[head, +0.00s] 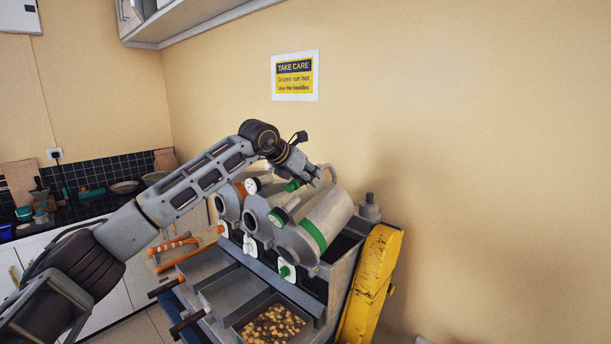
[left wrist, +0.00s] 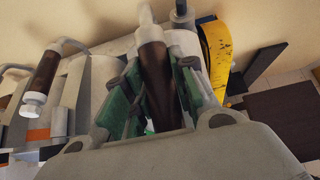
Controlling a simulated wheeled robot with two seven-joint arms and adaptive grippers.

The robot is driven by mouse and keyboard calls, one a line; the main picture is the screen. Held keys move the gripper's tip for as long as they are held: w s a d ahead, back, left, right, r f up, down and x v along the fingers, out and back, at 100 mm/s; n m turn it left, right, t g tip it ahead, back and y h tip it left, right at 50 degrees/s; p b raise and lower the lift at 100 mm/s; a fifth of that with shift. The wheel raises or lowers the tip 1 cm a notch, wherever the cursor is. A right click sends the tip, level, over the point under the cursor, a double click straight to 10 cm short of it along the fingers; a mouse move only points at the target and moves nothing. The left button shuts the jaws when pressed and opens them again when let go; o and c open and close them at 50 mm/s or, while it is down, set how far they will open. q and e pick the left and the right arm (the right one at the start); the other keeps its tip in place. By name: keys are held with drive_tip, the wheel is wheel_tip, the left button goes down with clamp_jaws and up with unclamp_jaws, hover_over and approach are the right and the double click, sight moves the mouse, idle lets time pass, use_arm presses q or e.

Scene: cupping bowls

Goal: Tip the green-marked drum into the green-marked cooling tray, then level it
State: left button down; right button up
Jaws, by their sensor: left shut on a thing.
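The green-marked drum (head: 328,213) is a grey cylinder with a green band, at the right end of a row of drums. It leans with its front end down toward the trays. The green-marked cooling tray (head: 237,327) is below it, by a green tag (head: 287,271), and brown beans (head: 272,326) lie in it. My left gripper (head: 305,178) is at the drum's upper end. In the left wrist view its green-padded fingers (left wrist: 158,95) are shut around a brown handle (left wrist: 152,60). Whether the drum holds more beans is hidden. My right gripper is out of view.
Orange-marked (head: 228,203) and white-marked (head: 257,216) drums stand close to the left. An empty tray (head: 220,297) lies left of the beans. Dark handles (head: 190,322) stick out in front. A yellow panel (head: 370,285) bounds the right; wall stands behind.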

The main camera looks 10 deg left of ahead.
sight(324, 178)
use_arm(q)
drive_tip(key=shift+w+d+r+p, duration=0.1)
drive_tip(key=shift+w+d+p, duration=0.3)
drive_tip(key=shift+w, duration=0.25)
drive_tip(key=shift+w+d+p, duration=0.25)
drive_tip(key=shift+w+d, duration=0.15)
drive_tip(key=shift+w, duration=0.25)
drive_tip(key=shift+w+d, duration=0.15)
drive_tip(key=shift+w, duration=0.1)
drive_tip(key=shift+w+d+f+p, duration=0.2)
drive_tip(key=shift+w+d+p, duration=0.2)
drive_tip(key=shift+w+p, duration=0.15)
drive_tip(key=shift+w+d+f+p, duration=0.15)
drive_tip(key=shift+w+d+p, duration=0.25)
drive_tip(key=shift+w, duration=0.25)
drive_tip(key=shift+w+d, duration=0.1)
drive_tip(key=shift+w, duration=0.05)
drive_tip(key=shift+w+f, duration=0.1)
drive_tip(key=shift+f, duration=0.05)
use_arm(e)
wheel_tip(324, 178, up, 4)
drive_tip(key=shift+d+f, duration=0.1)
use_arm(q)
drive_tip(key=shift+d, duration=0.15)
